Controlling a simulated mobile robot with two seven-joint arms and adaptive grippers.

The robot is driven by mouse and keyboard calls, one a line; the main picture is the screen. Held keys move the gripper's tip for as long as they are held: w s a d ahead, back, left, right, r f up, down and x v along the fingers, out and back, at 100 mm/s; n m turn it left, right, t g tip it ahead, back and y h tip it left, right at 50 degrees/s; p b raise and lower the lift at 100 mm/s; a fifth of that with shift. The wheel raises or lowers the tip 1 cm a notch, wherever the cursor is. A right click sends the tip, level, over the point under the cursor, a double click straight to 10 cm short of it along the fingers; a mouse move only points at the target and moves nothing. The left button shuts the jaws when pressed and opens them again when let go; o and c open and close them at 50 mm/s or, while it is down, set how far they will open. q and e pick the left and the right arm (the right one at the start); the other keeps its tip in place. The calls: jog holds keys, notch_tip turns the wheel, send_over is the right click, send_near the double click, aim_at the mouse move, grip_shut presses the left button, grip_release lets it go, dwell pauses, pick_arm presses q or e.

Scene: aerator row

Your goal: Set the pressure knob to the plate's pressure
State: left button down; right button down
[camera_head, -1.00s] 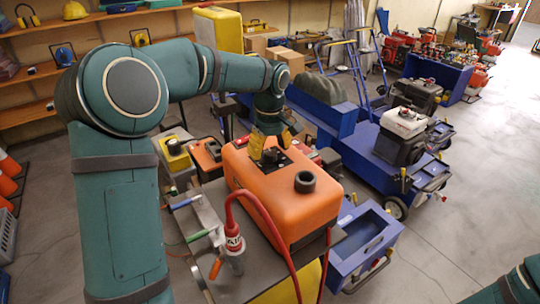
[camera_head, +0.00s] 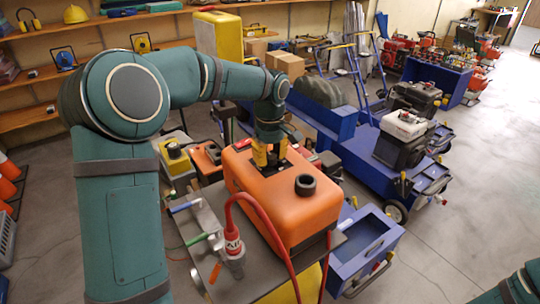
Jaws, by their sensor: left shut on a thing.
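An orange machine (camera_head: 285,205) stands on a grey-topped cart. A dark panel sits on its top toward the back. My left gripper (camera_head: 269,160), with yellow fingers, points down at this panel and is shut on a small dark part there, which looks like the pressure knob. The fingers hide most of the knob, so I cannot read its setting. No plate with a readable pressure shows. A black round cap (camera_head: 305,185) is on the machine's top, nearer and to the right. My right arm shows only at the lower right corner; its gripper is out of view.
A red hose (camera_head: 262,212) arches in front of the machine from a red-and-white labelled fitting (camera_head: 233,243). Coloured-handled valves (camera_head: 196,238) line the cart's left side. A blue open bin (camera_head: 365,243) stands at the right. Floor at the far right is clear.

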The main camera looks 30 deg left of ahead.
pick_arm(q)
jog(key=shift+m+p, duration=0.45)
jog(key=shift+m, duration=0.05)
jog(key=m+p, duration=0.2)
jog(key=m, duration=0.1)
jog(key=shift+r, duration=0.1)
jog(key=m+p, duration=0.1)
jog(key=m, duration=0.2)
jog(key=shift+p, duration=0.4)
jog(key=shift+m+p, duration=0.5)
jog(key=shift+m, duration=0.8)
jog(key=shift+d, duration=0.1)
jog(key=c, duration=0.6)
grip_release()
jog(key=shift+w, duration=0.15)
